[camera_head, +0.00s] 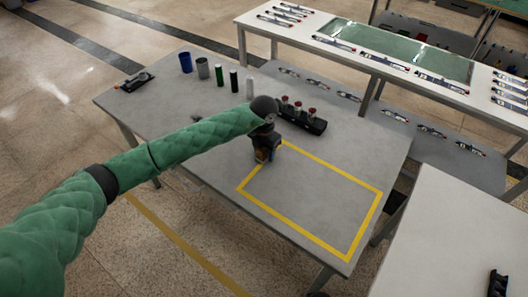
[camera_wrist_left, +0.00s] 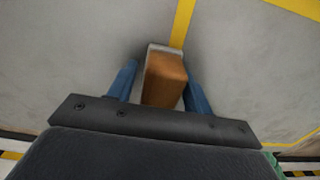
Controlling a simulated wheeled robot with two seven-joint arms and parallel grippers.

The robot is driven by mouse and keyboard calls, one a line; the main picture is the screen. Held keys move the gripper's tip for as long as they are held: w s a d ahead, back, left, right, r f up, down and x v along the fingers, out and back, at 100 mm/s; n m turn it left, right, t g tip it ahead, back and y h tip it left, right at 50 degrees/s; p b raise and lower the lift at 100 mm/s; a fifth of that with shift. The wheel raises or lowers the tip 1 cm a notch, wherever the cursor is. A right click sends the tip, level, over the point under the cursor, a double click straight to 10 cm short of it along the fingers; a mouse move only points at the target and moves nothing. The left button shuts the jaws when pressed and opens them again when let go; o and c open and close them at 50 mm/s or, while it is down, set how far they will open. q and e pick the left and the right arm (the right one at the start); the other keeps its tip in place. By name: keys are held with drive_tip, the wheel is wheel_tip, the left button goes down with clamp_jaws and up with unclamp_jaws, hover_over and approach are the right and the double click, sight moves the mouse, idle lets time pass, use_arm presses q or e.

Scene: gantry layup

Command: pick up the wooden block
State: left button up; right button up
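The wooden block (camera_wrist_left: 165,80) is orange-brown and stands between the two blue fingers of my left gripper (camera_wrist_left: 161,88) in the left wrist view. A gap shows between the block and the left finger, and a narrower one at the right finger. The gripper is open around the block. In the head view, my left gripper (camera_head: 265,157) points down at the grey table (camera_head: 215,130), at the upper-left corner of a yellow taped rectangle (camera_head: 362,225). It hides most of the block there. My right gripper does not show.
A black rack (camera_head: 303,123) with red-topped pieces stands just behind my left gripper. A blue cup (camera_head: 186,62), a grey cup (camera_head: 203,68) and green, black and white cylinders line the back. A dark device (camera_head: 135,82) lies at far left. The taped area is clear.

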use_arm(q)
drive_tip(key=c, duration=0.7)
drive_tip(key=shift+c, duration=0.3)
drive_tip(key=shift+r, duration=0.6)
wheel_tip(320, 180, up, 3)
drive_tip(key=shift+r+p, duration=0.1)
drive_tip(key=shift+p, duration=0.4)
drive_tip(key=s+d+r+p, duration=0.1)
drive_tip(key=s+d+r, duration=0.5)
drive_tip(key=d, duration=0.3)
drive_tip(key=shift+s+r, duration=0.35)
drive_tip(key=shift+s, duration=0.5)
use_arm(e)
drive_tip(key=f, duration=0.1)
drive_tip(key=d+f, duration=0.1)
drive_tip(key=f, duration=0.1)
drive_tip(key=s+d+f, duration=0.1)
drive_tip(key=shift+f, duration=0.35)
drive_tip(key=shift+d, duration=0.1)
